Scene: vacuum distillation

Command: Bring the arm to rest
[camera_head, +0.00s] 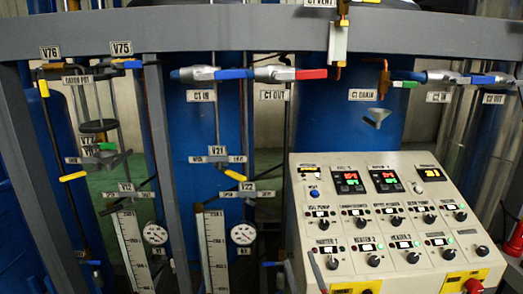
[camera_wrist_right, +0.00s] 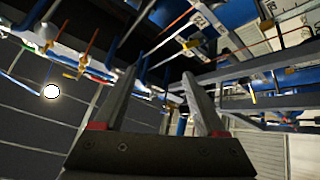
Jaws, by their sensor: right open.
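My right gripper (camera_head: 302,262) shows at the bottom edge of the head view, just left of the control panel, with its two thin fingers pointing up. In the right wrist view, the same gripper (camera_wrist_right: 160,76) has its two grey fingers spread apart, with red pieces at their bases. Nothing is held between the fingers. The rest of the right arm is below the head view's edge. My left gripper does not show in either view.
A sloped control panel (camera_head: 396,214) with knobs and displays stands at the right. Blue tanks (camera_head: 195,125) stand behind a grey frame beam (camera_head: 225,30). Valves with blue (camera_head: 235,74) and red (camera_head: 311,74) handles line the beam.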

